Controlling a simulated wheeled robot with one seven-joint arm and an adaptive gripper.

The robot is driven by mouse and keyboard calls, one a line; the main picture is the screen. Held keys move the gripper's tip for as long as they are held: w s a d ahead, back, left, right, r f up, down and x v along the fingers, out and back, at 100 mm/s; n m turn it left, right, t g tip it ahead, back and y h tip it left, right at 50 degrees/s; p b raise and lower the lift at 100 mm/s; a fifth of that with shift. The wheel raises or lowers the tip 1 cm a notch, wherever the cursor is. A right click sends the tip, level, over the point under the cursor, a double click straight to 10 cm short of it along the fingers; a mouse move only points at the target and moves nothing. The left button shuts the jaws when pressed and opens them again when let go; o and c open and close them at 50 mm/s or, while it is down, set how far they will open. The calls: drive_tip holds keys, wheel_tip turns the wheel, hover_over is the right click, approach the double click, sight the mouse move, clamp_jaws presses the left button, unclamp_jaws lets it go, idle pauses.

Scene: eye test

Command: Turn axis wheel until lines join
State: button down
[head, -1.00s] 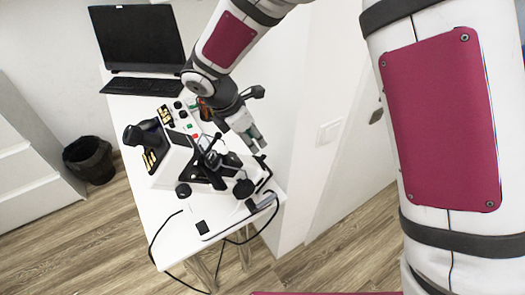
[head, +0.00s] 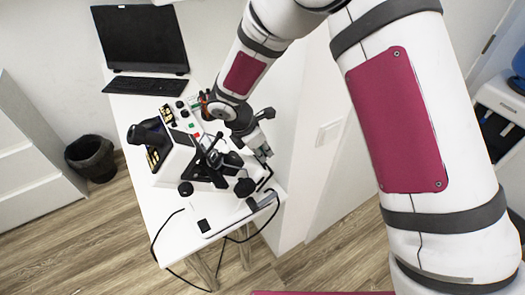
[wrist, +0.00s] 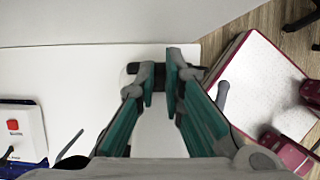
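A white and black optical instrument (head: 173,168) with a black eyepiece (head: 146,132) stands on the white table (head: 212,250). Black round knobs show on its front, one left (head: 186,189) and one right (head: 245,187). I cannot tell which is the axis wheel, and no lines are visible. My gripper (head: 264,153) points down over the table's right side, just behind the instrument. In the wrist view my gripper (wrist: 159,76) has its fingertips close together with a narrow gap. Something dark shows at this gap; I cannot tell whether the fingers touch it.
A black monitor (head: 140,40) and keyboard (head: 146,86) are at the table's back. A dark cable (head: 163,235) hangs off the front edge. A wall with a switch (head: 328,133) stands close on the right. A black bin (head: 92,158) is on the floor at left.

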drive_tip(key=shift+s+d+m+t, duration=0.3)
drive_tip(key=shift+s+m, duration=0.1)
drive_tip(key=shift+m, duration=0.2)
drive_tip(key=c, duration=1.7)
unclamp_jaws()
drive_tip(key=v, duration=1.2)
drive_tip(key=shift+w+d, duration=0.1)
